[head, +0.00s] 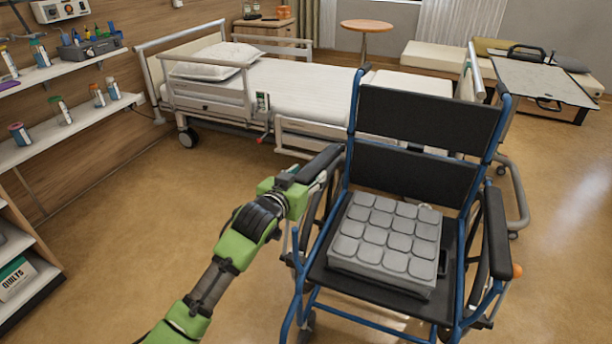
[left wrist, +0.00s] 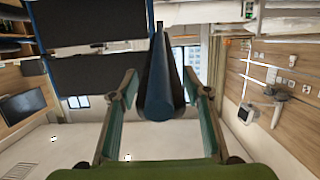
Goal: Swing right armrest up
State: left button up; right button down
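A blue-framed wheelchair (head: 425,165) with black backrest panels faces me. Its armrest on the picture's left (head: 321,161), the chair's own right side, is a dark pad running forward from the backrest; it looks lowered. My green left gripper (head: 297,181) is at this pad's front end, hiding part of it. In the left wrist view the armrest (left wrist: 160,88) lies between the two fingers of my left gripper (left wrist: 162,85), with visible gaps on both sides. The gripper is open around it. The other armrest (head: 497,235) is down. My right gripper is not in view.
A grey segmented cushion (head: 385,240) lies on the wheelchair seat. A bed (head: 290,90) stands behind the chair, and an overbed table (head: 540,80) at the back right. Shelves (head: 70,140) with bottles line the left wall. The floor left of the chair is clear.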

pick_arm(q)
jog(key=shift+s+a, duration=0.1)
jog(key=shift+s, duration=0.1)
jog(key=shift+s+a, duration=0.1)
jog(key=shift+s, duration=0.2)
jog(key=v, duration=1.1)
jog(key=shift+r, duration=0.1)
